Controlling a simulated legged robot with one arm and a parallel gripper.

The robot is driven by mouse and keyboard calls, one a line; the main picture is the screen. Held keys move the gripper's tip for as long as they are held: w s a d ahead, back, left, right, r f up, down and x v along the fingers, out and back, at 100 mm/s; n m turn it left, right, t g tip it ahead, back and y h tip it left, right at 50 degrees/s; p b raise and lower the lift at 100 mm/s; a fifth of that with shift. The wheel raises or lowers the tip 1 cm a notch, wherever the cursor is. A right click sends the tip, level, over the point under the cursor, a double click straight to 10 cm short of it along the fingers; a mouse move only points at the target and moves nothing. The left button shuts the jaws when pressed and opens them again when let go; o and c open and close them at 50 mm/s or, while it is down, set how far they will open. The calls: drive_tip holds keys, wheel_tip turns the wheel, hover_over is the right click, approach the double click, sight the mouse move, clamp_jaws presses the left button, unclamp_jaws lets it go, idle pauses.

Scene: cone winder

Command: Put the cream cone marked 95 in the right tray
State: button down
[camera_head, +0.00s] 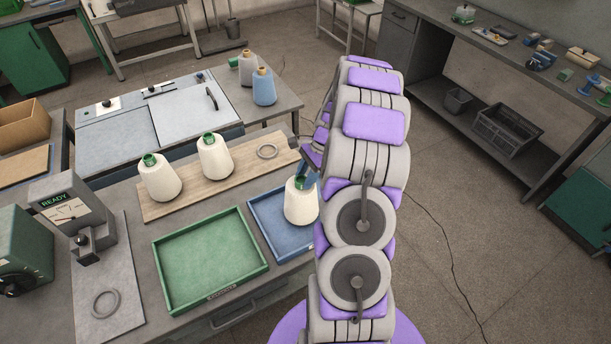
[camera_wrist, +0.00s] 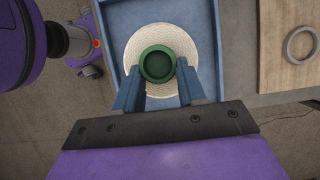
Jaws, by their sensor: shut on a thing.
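A cream cone with a green top (camera_head: 301,201) stands upright in or just over the blue tray (camera_head: 266,226), the right one of two trays. My gripper (camera_wrist: 160,85) is shut on this cone near its green top, seen from above in the wrist view with the blue tray around it. Whether the cone's base touches the tray floor cannot be told. Any number on it is not readable. Two more cream cones with green tops, one at the left (camera_head: 160,177) and one at the right (camera_head: 215,155), stand on a wooden board (camera_head: 185,197). The green tray (camera_head: 210,262) is empty.
A grey ring (camera_head: 267,151) lies on the board's right end. A grey device reading READY (camera_head: 72,207) stands at the left, with another ring (camera_head: 106,304) in front. A blue cone (camera_head: 264,87) and a grey cone (camera_head: 247,68) stand on the bench behind.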

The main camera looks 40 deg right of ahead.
drive_tip(key=shift+d, duration=0.15)
drive_tip(key=c, duration=0.9)
unclamp_jaws()
drive_tip(key=shift+d, duration=0.15)
drive_tip(key=shift+c, duration=0.2)
drive_tip(key=shift+o, duration=1.4)
drive_tip(key=shift+a, duration=0.35)
